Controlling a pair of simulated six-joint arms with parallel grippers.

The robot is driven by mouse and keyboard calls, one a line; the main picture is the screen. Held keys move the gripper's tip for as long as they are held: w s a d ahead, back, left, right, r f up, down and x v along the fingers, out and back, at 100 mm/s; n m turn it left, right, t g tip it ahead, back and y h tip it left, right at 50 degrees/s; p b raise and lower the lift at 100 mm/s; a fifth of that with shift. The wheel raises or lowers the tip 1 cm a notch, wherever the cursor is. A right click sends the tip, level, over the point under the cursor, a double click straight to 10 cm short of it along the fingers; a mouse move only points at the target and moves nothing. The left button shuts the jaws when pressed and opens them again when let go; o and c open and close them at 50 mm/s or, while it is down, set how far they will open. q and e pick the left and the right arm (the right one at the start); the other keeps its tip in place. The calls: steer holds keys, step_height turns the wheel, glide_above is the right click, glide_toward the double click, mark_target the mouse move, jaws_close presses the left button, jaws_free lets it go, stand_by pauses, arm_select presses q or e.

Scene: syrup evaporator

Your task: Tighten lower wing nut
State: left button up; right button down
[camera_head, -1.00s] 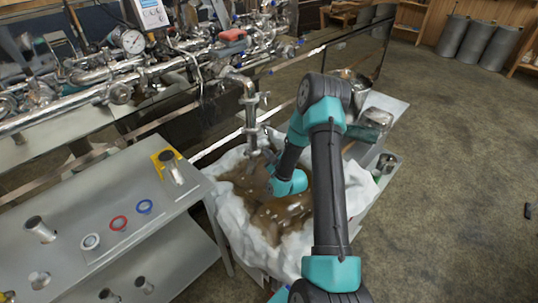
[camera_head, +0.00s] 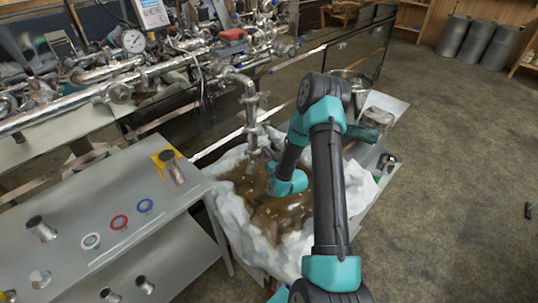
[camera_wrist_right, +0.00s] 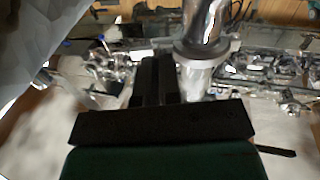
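The vertical steel pipe (camera_head: 250,108) hangs from the pipework over the cloth-lined tub. Clamped joints show along it, the lower one (camera_head: 253,133) near its bottom end. The lower wing nut is too small or hidden to make out. My right gripper (camera_head: 265,156) is beside the pipe's lower end, partly hidden by its wrist. In the right wrist view its dark fingers (camera_wrist_right: 158,66) are close together, just left of the bright pipe flange (camera_wrist_right: 201,50). Whether anything thin is between the fingertips cannot be seen. My left gripper is not in view.
The white-lined tub (camera_head: 229,205) holds brown liquid below the pipe. A steel table (camera_head: 110,185) at left bears a red ring (camera_head: 119,222), a blue ring (camera_head: 145,206) and short pipe fittings. Open floor lies farther right.

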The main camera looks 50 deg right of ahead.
steer(key=c, duration=1.3)
jaws_free()
steer(key=shift+r, duration=0.1)
